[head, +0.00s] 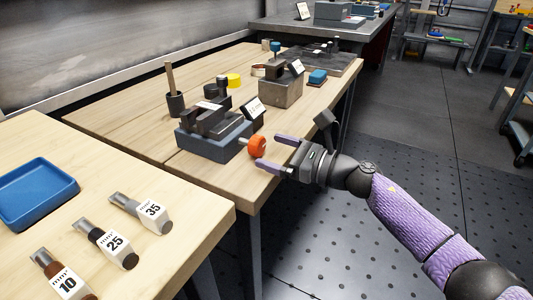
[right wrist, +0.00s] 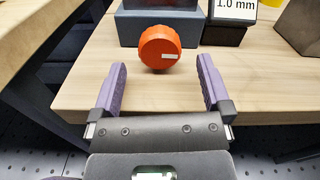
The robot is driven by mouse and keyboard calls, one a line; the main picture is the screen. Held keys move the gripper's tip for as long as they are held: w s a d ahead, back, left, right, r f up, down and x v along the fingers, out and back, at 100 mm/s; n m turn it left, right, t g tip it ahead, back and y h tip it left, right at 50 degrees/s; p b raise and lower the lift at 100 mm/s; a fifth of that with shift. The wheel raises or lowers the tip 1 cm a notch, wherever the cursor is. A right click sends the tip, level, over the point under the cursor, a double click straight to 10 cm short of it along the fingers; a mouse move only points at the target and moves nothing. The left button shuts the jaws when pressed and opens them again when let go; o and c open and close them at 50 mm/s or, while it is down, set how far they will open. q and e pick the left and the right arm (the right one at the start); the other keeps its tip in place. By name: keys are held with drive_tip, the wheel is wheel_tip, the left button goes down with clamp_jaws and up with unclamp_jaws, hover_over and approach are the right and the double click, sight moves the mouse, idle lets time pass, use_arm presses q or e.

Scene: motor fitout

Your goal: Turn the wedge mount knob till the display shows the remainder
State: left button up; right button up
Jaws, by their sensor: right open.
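The wedge mount (head: 205,143), a blue-grey block with dark metal parts on top, stands on the wooden table. Its orange knob (head: 257,147) sticks out on the side facing my right gripper (head: 268,152). The gripper is open, with purple fingers. In the right wrist view, the orange knob (right wrist: 160,47) lies ahead of and between the lines of the two fingers, with gaps on both sides. A white display (head: 254,107) stands by the mount; in the right wrist view the display (right wrist: 236,5) reads "1.0 mm". My left gripper is out of view.
Labelled pieces 10 (head: 66,283), 25 (head: 115,243) and 35 (head: 152,210) lie on the near table beside a blue tray (head: 66,203). A grey-brown block (head: 281,90) with a card stands behind the mount. The table edge is clear near the knob.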

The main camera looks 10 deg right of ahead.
drive_tip(key=shift+x, duration=0.8)
drive_tip(key=c, duration=1.3)
drive_tip(key=m, duration=0.2)
drive_tip(key=shift+a+r+m+p, duration=0.1)
drive_tip(key=shift+r+m+p, duration=0.1)
drive_tip(key=shift+m+p, duration=0.15)
drive_tip(key=shift+m, duration=0.75)
drive_tip(key=shift+f+m+p, duration=0.15)
drive_tip(key=shift+m+p, duration=0.2)
drive_tip(key=shift+m, duration=0.45)
drive_tip(key=o, duration=1.1)
drive_tip(key=shift+o, duration=1)
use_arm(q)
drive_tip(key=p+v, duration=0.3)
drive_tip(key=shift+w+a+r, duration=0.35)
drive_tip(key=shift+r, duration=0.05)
use_arm(e)
drive_tip(key=v, duration=1)
